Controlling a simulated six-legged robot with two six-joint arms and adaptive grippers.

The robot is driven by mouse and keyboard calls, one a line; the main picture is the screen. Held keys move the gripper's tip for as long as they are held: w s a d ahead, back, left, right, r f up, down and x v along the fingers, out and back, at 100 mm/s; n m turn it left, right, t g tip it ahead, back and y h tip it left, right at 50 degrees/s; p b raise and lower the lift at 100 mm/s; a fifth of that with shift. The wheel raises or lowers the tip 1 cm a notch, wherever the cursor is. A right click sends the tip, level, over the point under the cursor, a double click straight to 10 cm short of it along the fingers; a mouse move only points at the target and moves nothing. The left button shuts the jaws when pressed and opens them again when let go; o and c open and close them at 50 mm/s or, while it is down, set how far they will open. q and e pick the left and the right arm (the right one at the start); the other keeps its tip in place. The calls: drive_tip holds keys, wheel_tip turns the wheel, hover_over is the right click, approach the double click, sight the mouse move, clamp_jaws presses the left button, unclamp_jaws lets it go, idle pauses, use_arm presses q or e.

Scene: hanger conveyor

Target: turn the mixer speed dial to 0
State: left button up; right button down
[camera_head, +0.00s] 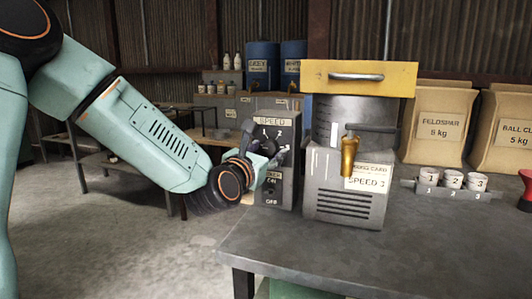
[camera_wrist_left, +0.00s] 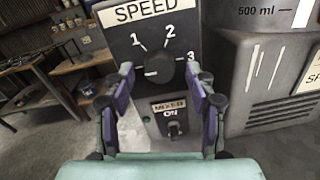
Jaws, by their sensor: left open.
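The mixer speed dial (camera_wrist_left: 158,68) is a dark round knob on a grey control box (camera_wrist_left: 120,42) under a SPEED label, with 1, 2 and 3 around it. A pale mark on the knob points left, below the 1. No 0 can be read; my left finger covers that side. My left gripper (camera_wrist_left: 161,76) is open, with one finger on each side of the dial; I cannot tell if they touch it. In the head view my left gripper (camera_head: 264,146) is in front of the box (camera_head: 268,194) and hides most of the dial. My right gripper is out of view.
A toggle switch (camera_wrist_left: 174,129) marked ON sits below the dial. The mixer (camera_head: 340,190), with a brass tap (camera_head: 349,155), stands close to the right of the box. Numbered cups (camera_head: 452,180) and feldspar sacks (camera_head: 439,125) are further right. The front table top (camera_head: 380,255) is clear.

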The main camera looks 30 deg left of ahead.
use_arm(q)
drive_tip(key=s+d, duration=0.1)
drive_tip(key=s, duration=0.6)
drive_tip(key=shift+s+d, duration=0.2)
idle(0.9)
